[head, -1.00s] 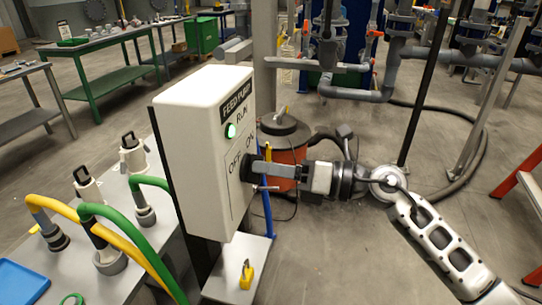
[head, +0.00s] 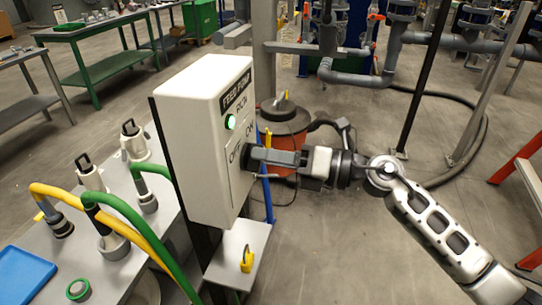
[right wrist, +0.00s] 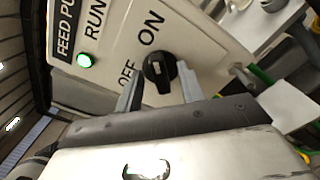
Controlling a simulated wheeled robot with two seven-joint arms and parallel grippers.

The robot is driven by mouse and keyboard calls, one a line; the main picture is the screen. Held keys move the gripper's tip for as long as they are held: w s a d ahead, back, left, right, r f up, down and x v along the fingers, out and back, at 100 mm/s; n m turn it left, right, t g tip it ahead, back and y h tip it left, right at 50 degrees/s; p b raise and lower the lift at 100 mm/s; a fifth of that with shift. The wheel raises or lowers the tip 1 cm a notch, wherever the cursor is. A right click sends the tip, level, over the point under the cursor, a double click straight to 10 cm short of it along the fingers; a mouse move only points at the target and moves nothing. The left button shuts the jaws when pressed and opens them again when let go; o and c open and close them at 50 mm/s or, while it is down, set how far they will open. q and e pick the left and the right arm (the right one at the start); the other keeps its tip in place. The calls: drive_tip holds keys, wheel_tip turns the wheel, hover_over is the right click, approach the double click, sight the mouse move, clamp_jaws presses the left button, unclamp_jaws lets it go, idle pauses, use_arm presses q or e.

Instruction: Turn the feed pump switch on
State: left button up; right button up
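The feed pump box (head: 205,140) is a white panel with FEED PUMP, RUN, OFF and ON lettering. Its green RUN lamp (head: 230,122) is lit, and the lamp also shows in the right wrist view (right wrist: 84,60). The switch is a black rotary knob (right wrist: 160,72) with a pale mark, beside the OFF and ON labels. My right gripper (head: 251,156) is at the panel face and hides the knob in the head view. In the right wrist view its fingers (right wrist: 159,88) stand either side of the knob, with small gaps showing. My left gripper is not in view.
A small shelf (head: 230,262) with a yellow padlock (head: 247,259) sits below the box. A grey table (head: 100,275) with hoses and couplings is at left. An orange drum (head: 284,130) stands behind my right gripper. Open floor lies at lower right.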

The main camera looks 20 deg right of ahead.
idle(0.4)
use_arm(q)
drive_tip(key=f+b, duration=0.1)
drive_tip(key=b, duration=0.1)
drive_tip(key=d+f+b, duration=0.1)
drive_tip(key=b, duration=0.2)
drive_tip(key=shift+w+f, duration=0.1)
use_arm(e)
drive_tip(key=v, duration=1.6)
drive_tip(key=shift+a, duration=0.1)
